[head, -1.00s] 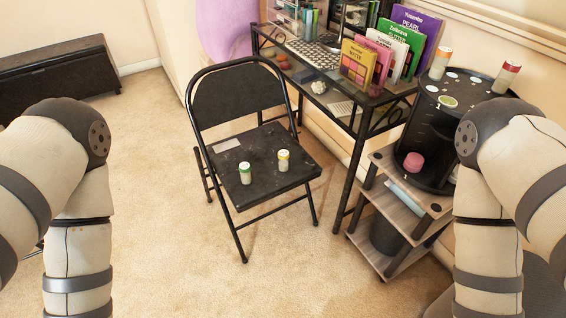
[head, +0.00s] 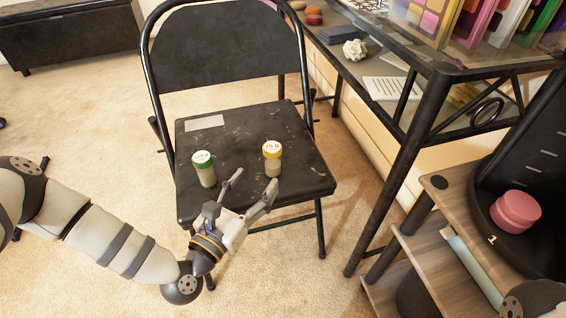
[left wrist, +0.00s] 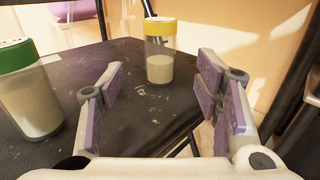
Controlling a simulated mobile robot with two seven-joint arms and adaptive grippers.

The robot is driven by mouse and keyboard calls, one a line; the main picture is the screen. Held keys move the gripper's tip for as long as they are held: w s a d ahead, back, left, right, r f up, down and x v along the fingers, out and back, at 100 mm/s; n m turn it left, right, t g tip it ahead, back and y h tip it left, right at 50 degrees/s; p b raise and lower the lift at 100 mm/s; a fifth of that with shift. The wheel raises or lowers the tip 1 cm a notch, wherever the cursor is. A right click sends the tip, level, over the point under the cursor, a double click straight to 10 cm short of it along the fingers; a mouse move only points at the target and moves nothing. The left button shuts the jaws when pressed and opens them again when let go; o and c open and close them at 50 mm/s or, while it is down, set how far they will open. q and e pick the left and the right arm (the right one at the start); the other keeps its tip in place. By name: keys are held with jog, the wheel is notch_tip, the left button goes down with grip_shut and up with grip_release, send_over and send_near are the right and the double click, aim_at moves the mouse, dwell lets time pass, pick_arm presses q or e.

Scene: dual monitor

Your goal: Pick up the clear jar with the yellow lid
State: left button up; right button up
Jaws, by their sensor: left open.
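The clear jar with the yellow lid (head: 272,160) stands upright on the black folding chair's seat (head: 235,145), with pale contents in its lower part. It also shows in the left wrist view (left wrist: 160,52), ahead and between the fingers. A similar jar with a green lid (head: 204,168) stands to its left on the seat; in the left wrist view it is at the left edge (left wrist: 28,92). My left gripper (head: 252,190) is open and empty at the seat's front edge, just short of the yellow-lidded jar and apart from it. My right gripper is not in view.
A pale paper (head: 204,123) lies on the seat, and the chair's backrest (head: 225,48) rises behind. A black desk (head: 425,105) stands close on the right. A wooden shelf (head: 465,205) with a pink container (head: 515,211) is at the lower right. Carpet lies open at left.

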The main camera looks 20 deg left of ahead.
aim_at(268, 163)
pick_arm(q)
jog(key=w, duration=0.2)
jog(key=w+d, duration=0.1)
jog(key=w, duration=0.2)
jog(key=w+r, duration=0.1)
jog(key=w, duration=0.2)
jog(key=shift+w+d+b, duration=0.2)
jog(key=shift+b, duration=0.2)
jog(key=c, duration=1.3)
